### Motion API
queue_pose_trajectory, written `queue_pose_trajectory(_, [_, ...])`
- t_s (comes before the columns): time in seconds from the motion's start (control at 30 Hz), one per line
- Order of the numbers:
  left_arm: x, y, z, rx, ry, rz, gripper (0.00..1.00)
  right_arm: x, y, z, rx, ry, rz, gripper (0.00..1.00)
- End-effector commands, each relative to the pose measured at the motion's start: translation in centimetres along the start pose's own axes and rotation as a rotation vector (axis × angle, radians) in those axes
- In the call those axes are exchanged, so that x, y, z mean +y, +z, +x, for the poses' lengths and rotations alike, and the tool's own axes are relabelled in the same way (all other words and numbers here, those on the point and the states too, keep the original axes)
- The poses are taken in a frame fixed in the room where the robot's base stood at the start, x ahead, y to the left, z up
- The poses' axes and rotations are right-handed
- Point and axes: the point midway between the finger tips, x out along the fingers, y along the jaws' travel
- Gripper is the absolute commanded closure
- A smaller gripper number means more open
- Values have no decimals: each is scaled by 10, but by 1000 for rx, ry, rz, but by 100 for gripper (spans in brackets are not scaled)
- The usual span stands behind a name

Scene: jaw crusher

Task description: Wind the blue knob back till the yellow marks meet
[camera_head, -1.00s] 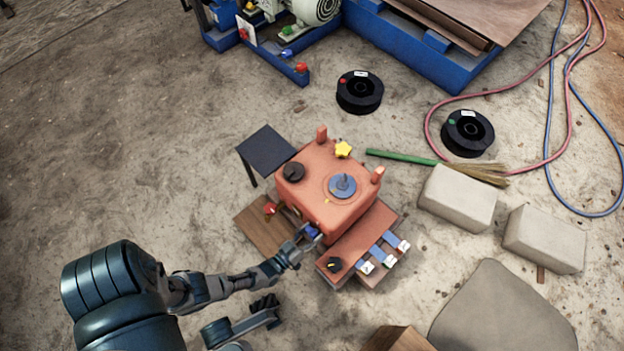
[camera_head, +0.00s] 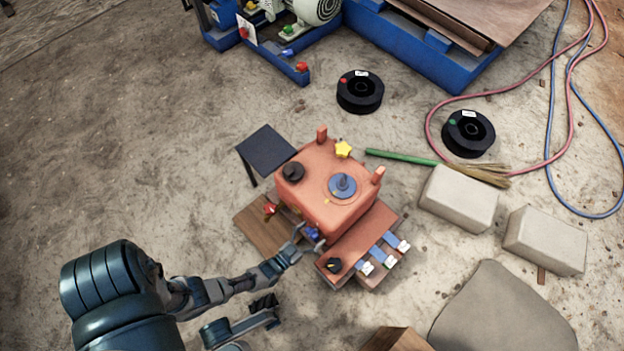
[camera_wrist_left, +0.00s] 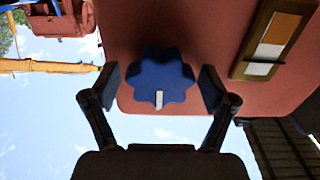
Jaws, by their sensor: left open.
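The blue lobed knob (camera_head: 313,234) sits low on the near face of the red machine (camera_head: 330,192). In the left wrist view the knob (camera_wrist_left: 163,73) has a white bar at its lower edge. My left gripper (camera_head: 304,239) is open at it. In the wrist view the gripper's fingers (camera_wrist_left: 160,88) stand on either side of the knob with gaps. I cannot make out a yellow mark on the blue knob.
A red knob (camera_head: 270,209) is left of the blue one. A dark jointed part (camera_head: 240,325), unclear, shows at the bottom. Bare ground lies left.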

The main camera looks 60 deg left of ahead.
Motion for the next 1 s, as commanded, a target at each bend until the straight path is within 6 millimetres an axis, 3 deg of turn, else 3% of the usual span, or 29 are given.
queue_pose_trajectory(0.23, [0, -10, -1, 1, 0, -1, 16, -1, -3, 0, 0, -1, -1, 60])
queue_pose_trajectory(0.7, [0, -81, 0, 1, -1, -2, 16, -1, -2, 0, 2, -1, -1, 60])
queue_pose_trajectory(1.0, [0, -98, 0, -2, 0, 0, 16, -1, -2, 0, 2, -1, -1, 60])
